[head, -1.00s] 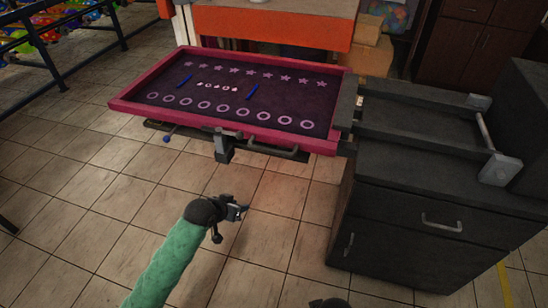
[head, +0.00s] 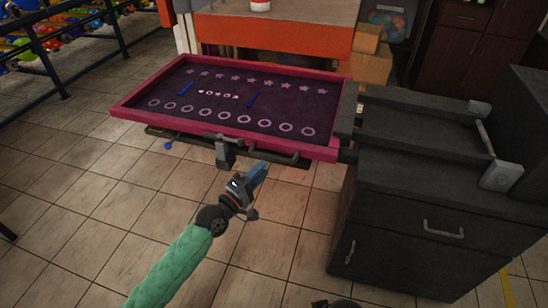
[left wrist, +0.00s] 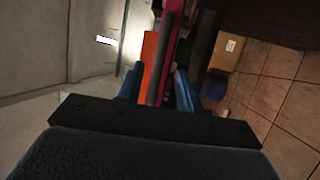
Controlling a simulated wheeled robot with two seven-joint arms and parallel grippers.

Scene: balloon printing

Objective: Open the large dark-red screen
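The large dark-red screen (head: 125,108) is a wide framed panel with a dark printed face of stars and rings. It lies flat, attached on its right to a grey cabinet. A dark handle bar (head: 262,152) runs along its front edge. My left gripper (head: 262,168) is just in front of and below this bar, its blue fingers pointing at it. In the left wrist view, my left gripper (left wrist: 157,84) is open, with the screen's edge (left wrist: 160,60) appearing beyond and between the fingers. Contact cannot be told.
The grey cabinet (head: 410,235) with drawers stands at the right. An orange-fronted table (head: 275,30) and cardboard boxes (head: 370,60) are behind the screen. A dark rack (head: 60,45) of colourful balls is at the back left. The tiled floor in front is clear.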

